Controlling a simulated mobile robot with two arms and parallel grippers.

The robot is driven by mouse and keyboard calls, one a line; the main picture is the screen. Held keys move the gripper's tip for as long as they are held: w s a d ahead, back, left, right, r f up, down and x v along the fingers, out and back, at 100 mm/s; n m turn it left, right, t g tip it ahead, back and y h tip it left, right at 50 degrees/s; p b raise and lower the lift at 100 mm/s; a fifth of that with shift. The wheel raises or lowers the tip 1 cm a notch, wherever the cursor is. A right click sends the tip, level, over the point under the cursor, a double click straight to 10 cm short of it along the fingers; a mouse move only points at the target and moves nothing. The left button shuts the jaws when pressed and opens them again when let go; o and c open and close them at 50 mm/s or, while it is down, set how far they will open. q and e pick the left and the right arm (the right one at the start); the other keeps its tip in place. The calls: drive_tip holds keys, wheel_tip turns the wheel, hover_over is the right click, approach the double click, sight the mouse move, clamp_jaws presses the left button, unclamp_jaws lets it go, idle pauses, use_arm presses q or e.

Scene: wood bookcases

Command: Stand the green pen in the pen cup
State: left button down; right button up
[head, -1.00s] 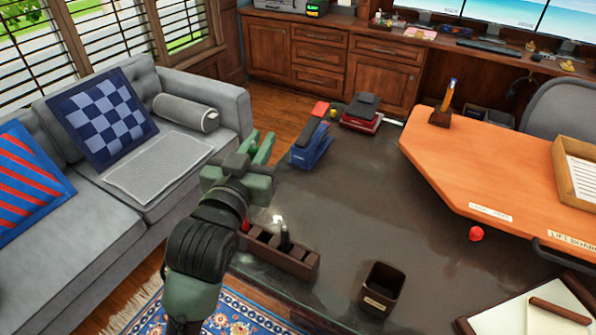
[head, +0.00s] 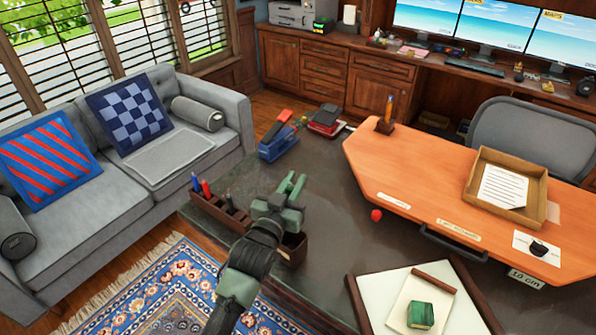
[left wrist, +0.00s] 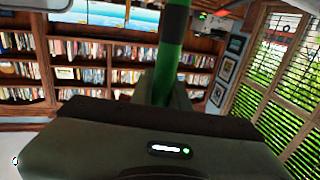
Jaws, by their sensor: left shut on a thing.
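My left gripper (head: 291,188) is above the dark desk in the head view. It is shut on the green pen, whose green shaft (left wrist: 173,45) rises from between the fingers in the left wrist view. In the head view the pen is hard to tell from the green fingers. A dark brown cup (head: 294,250), which looks like the pen cup, stands on the desk just below and behind the gripper, partly hidden by it. My right gripper is not in view.
A brown organizer (head: 232,222) with a blue and a red pen stands left of the gripper. A blue stapler-like object (head: 278,145) is farther back. An orange desktop (head: 410,165) lies to the right, with a wooden tray (head: 482,212).

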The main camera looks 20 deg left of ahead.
use_arm(q)
wheel_tip(320, 180, down, 11)
drive_tip(key=b, duration=0.8)
drive_tip(key=shift+r, duration=0.15)
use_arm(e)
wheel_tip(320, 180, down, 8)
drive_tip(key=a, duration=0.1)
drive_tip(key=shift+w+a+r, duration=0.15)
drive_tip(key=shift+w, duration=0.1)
use_arm(q)
drive_tip(key=shift+a, duration=0.1)
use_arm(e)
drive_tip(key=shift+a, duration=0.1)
use_arm(q)
drive_tip(key=c, duration=1.3)
unclamp_jaws()
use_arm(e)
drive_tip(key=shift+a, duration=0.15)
